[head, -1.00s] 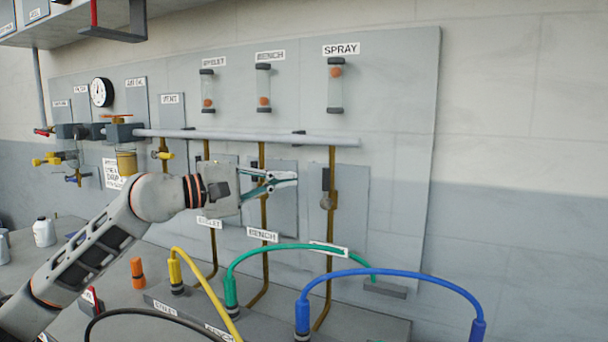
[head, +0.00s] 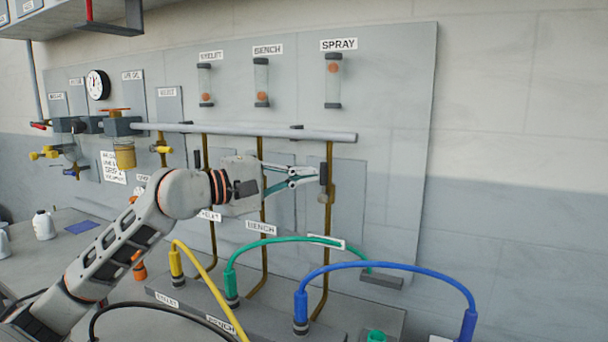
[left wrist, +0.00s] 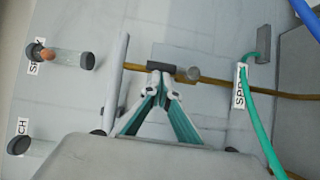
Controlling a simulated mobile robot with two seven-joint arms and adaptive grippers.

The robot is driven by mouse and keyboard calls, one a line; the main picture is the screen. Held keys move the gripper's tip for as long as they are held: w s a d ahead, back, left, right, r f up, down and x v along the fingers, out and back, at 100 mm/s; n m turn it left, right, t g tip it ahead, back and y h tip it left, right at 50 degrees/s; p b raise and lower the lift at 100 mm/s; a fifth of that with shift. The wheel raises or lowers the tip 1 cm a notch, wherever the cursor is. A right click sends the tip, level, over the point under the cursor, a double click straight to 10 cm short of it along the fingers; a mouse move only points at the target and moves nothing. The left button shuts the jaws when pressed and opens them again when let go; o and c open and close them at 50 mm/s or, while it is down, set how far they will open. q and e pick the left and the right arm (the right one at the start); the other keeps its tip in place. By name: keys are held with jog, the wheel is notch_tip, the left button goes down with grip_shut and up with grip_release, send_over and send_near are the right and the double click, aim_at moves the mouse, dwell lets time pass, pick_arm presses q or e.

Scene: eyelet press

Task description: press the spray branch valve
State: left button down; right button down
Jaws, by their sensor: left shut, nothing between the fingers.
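The spray branch valve is on the brown pipe under the SPRAY label (head: 339,44). It shows a dark upright block (head: 323,172) with a small round grey-brown knob (head: 323,198) just below. The left wrist view shows the same dark block (left wrist: 163,67) and knob (left wrist: 192,74). My left gripper (head: 316,177) is shut and empty, its fingertips at the block's left side. In the left wrist view its fingertips (left wrist: 162,90) overlap the block's edge; I cannot tell whether they touch. My right gripper is not in view.
The bench pipe (head: 263,190) runs behind my left gripper. A grey horizontal pipe (head: 270,133) crosses above. Green (head: 290,241) and blue (head: 390,266) hoses arch below. The spray sight tube (head: 333,92) has its orange ball near the top. The wall at right is clear.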

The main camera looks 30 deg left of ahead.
pick_arm(q)
jog(key=shift+d+r, duration=0.15)
jog(key=shift+r, duration=0.05)
jog(key=shift+m+p, duration=0.3)
jog(key=shift+p, duration=0.1)
